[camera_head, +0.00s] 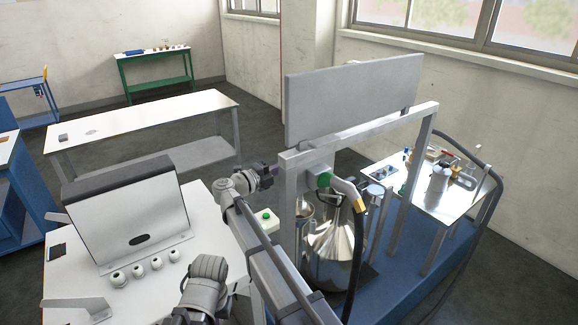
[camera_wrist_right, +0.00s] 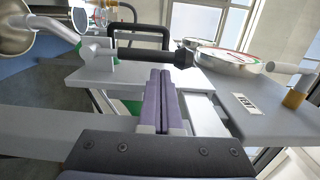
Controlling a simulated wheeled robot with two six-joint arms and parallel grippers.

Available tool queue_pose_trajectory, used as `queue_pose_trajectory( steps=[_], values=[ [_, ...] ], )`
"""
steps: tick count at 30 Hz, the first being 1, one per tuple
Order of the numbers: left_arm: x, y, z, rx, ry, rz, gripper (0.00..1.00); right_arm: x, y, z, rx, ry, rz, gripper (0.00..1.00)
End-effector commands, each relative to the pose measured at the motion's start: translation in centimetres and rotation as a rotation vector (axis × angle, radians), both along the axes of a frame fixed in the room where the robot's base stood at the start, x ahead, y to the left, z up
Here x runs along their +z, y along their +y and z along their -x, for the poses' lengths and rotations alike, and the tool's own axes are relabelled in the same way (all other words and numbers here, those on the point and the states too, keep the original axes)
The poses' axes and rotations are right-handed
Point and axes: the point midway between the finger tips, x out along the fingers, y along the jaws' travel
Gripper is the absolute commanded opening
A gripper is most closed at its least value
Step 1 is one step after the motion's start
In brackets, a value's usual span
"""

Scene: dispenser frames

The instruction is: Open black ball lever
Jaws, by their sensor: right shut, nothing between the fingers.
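My right gripper (camera_wrist_right: 161,100) is shut with nothing between its fingers. In the right wrist view, a black bar-like part (camera_wrist_right: 150,55) lies just beyond the fingertips, between a grey fitting and a round gauge-like disc (camera_wrist_right: 228,62). A black looped handle (camera_wrist_right: 140,29) is beside it. I cannot tell which black part is the ball lever, or whether the fingers touch either. Part of my left arm shows at the bottom of the head view; its fingers are out of frame.
The dispenser frame (camera_head: 366,130) carries a wide grey panel (camera_head: 352,97). A nozzle with a black hose (camera_head: 357,250) hangs beside a shiny metal vessel (camera_head: 333,250). A white table (camera_head: 125,295) with a tilted panel is at left. A cluttered table (camera_head: 455,205) stands behind right.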

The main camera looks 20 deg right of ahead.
Motion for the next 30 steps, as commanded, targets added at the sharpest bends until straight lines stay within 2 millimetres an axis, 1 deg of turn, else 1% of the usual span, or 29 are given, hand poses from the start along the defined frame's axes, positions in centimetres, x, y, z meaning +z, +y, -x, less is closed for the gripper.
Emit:
queue_pose_trajectory(
  steps=[20, 26, 30],
  values=[
    [0.3, 0.0, 0.0, 0.001, 0.000, 0.000, 0.00, 0.2, 0.3, -1.0, 0.000, 0.104, 0.038, 0.00],
    [0.5, 0.0, 0.0, 0.001, 0.000, 0.000, 0.00, 0.3, 0.6, -1.8, 0.000, 0.179, 0.065, 0.00],
    [0.6, 0.0, 0.0, 0.001, 0.000, 0.000, 0.00, 0.3, 0.9, -2.7, 0.000, 0.269, 0.098, 0.00]
  ],
)
